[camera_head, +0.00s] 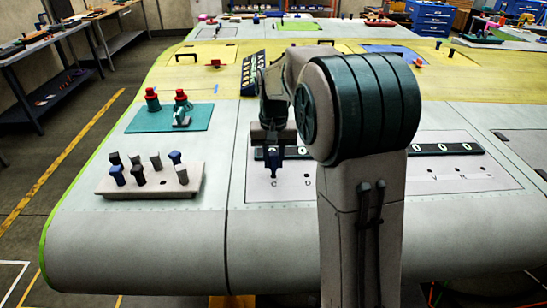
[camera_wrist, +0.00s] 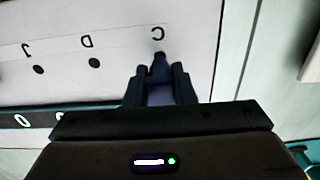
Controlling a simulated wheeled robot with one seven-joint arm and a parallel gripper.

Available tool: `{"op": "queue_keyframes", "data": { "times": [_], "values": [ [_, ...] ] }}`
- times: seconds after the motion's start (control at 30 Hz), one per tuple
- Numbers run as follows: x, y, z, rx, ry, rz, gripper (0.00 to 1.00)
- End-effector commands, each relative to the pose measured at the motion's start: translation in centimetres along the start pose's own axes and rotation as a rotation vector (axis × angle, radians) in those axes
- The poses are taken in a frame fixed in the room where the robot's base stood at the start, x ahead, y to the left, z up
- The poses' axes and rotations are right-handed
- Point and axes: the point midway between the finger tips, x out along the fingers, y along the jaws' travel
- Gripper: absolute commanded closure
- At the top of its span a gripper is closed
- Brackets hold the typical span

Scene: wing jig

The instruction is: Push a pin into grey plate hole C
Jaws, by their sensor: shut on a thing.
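The grey plate (camera_head: 285,193) lies on the wing surface, with letters beside its holes. It fills much of the wrist view (camera_wrist: 120,15), where the letters C, D and J appear upside down. Holes D (camera_wrist: 94,62) and J (camera_wrist: 38,69) show as dark, empty spots. My gripper (camera_wrist: 161,78) is shut on a dark blue pin (camera_wrist: 160,60), whose end shows between the fingertips beside letter C. Hole C is hidden by the pin and fingers; I cannot tell if the pin is in it. In the head view my gripper (camera_head: 274,165) is pointing down at the plate's left end.
A pale block (camera_head: 125,189) holds several dark and blue pins at left. Behind it a teal mat (camera_head: 140,122) carries red-topped items. A black strip with white rings (camera_head: 445,149) runs along the plate's back. My arm hides the plate's middle.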

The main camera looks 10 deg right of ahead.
Motion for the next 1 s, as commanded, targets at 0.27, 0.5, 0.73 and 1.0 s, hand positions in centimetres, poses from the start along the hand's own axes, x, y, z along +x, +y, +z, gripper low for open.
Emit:
{"op": "queue_keyframes", "data": {
  "times": [0.27,0.5,0.73,1.0],
  "values": [
    [0.1,0.0,0.0,0.0,0.001,0.0,1.0],
    [0.9,0.0,0.0,0.0,0.0,0.0,1.0],
    [1.9,0.0,0.0,0.0,0.0,0.0,1.0],
    [2.8,0.0,0.0,0.0,0.0,0.0,1.0]
  ]
}}
